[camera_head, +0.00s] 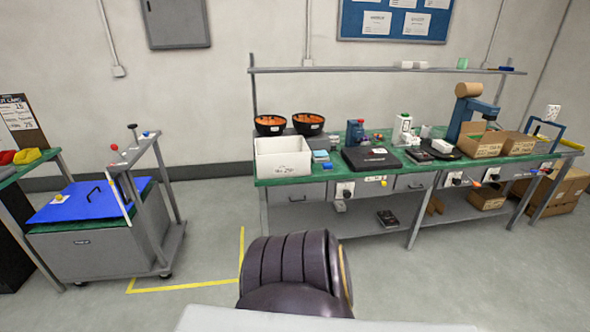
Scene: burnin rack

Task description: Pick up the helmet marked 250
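Two black bowl-shaped things with orange insides, which look like upturned helmets, sit side by side at the left end of the green-topped workbench: the left one (270,130) and the right one (308,129). Each has a small pale label on its front, too small to read, so I cannot tell which is marked 250. A white open box (283,165) stands in front of them, with small dark writing on its front that I cannot read surely. Neither of my grippers is in view.
The workbench (310,177) holds a black flat case (371,159), a blue device (355,132) and cardboard boxes (478,147). A shelf (390,70) runs above. A grey cart with a blue top (92,201) stands left. Yellow-taped floor (200,255) lies clear between.

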